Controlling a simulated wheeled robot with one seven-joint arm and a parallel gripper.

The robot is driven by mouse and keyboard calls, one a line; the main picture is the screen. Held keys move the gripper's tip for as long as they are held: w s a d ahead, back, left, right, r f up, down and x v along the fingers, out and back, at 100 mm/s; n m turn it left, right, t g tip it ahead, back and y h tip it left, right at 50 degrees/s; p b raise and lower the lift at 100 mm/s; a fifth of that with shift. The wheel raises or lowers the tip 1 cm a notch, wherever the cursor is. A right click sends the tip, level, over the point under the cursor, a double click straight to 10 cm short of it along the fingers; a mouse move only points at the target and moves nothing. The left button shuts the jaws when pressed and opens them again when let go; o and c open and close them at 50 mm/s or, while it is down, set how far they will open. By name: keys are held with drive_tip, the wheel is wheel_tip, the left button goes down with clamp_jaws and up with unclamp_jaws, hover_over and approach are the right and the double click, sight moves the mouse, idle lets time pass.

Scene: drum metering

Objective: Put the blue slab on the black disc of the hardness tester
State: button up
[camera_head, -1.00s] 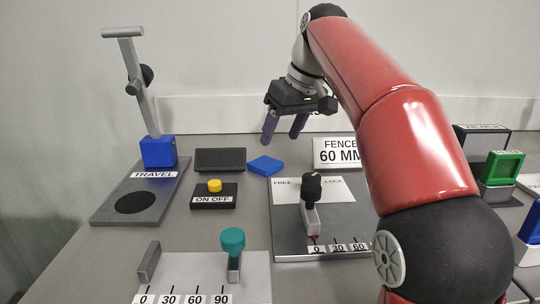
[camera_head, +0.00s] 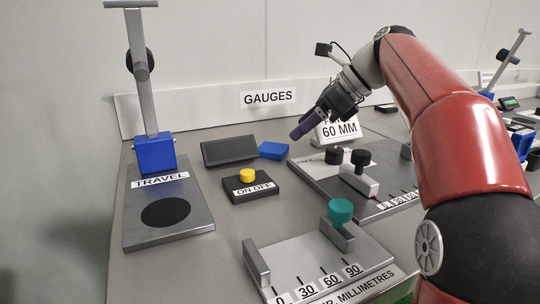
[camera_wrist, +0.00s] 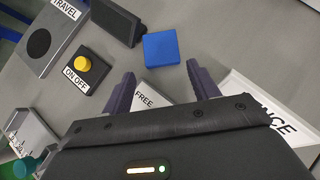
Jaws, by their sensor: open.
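The blue slab (camera_head: 273,150) lies flat on the grey bench, right of a dark tilted panel. In the wrist view the blue slab (camera_wrist: 161,48) lies beyond my fingertips, roughly between their lines and apart from both. My gripper (camera_head: 305,130) is above the bench, up and to the right of the slab; its two purple fingers show open and empty in the wrist view (camera_wrist: 160,80). The black disc (camera_head: 166,212) lies bare on the grey base plate (camera_head: 140,238) labelled TRAVEL, at the left. A blue block and an upright lever stand at that plate's back.
The dark panel (camera_head: 229,151) and the ON OFF box (camera_head: 252,185) with its yellow button stand between slab and disc. A 60 MM sign (camera_head: 342,132) and a fence plate with black knobs (camera_head: 362,158) are at right. A millimetre scale plate with a teal knob (camera_head: 341,211) is in front.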

sight(273, 147)
drive_tip(key=shift+a+f, duration=0.1)
drive_tip(key=shift+f, duration=0.05)
drive_tip(key=shift+w+a+f+m, duration=0.1)
drive_tip(key=shift+a+f+m, duration=0.15)
drive_tip(key=shift+f+m, duration=0.05)
drive_tip(key=b+x, duration=0.1)
drive_tip(key=x, duration=0.2)
drive_tip(key=b+x, duration=0.1)
drive_tip(key=x, duration=0.2)
drive_tip(key=shift+w+a+f, duration=0.1)
drive_tip(key=shift+w+a, duration=0.15)
drive_tip(key=shift+w, duration=0.05)
drive_tip(key=c, duration=0.7)
